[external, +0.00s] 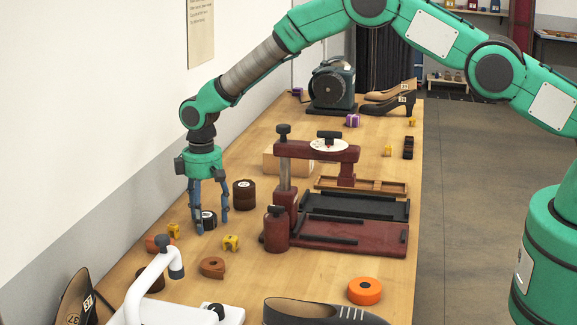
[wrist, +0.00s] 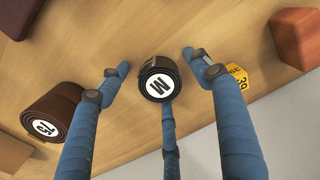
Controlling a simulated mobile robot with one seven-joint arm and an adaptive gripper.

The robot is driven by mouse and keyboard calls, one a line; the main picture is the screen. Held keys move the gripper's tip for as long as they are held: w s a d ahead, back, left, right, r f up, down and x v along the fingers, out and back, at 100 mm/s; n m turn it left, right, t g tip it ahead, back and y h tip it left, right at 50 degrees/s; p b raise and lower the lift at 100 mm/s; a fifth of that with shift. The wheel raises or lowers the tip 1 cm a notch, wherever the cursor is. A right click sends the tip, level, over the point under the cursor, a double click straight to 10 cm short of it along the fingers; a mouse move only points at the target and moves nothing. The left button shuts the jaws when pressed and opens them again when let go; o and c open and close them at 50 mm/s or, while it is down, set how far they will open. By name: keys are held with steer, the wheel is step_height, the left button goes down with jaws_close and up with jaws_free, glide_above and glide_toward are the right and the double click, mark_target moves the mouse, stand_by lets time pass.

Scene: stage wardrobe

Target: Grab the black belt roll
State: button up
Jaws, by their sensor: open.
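The black belt roll (external: 209,218) lies on the wooden table near the wall, below my gripper (external: 211,227). In the wrist view the black belt roll (wrist: 158,64) shows a white round label with a letter, M or W. It sits between my three blue fingers (wrist: 157,70). They are spread open and point down around it, with clear gaps at the left and right fingers. The third finger is behind the roll's label face in the wrist view; I cannot tell whether it touches. Part of the roll is hidden by a finger in the external view.
A dark red press (external: 276,228) stands to the right. The wall is close on the left.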

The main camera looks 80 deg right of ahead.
mark_target(206, 215)
steer(key=c, duration=1.3)
steer(key=shift+r, duration=0.1)
steer(key=shift+r, duration=4.95)
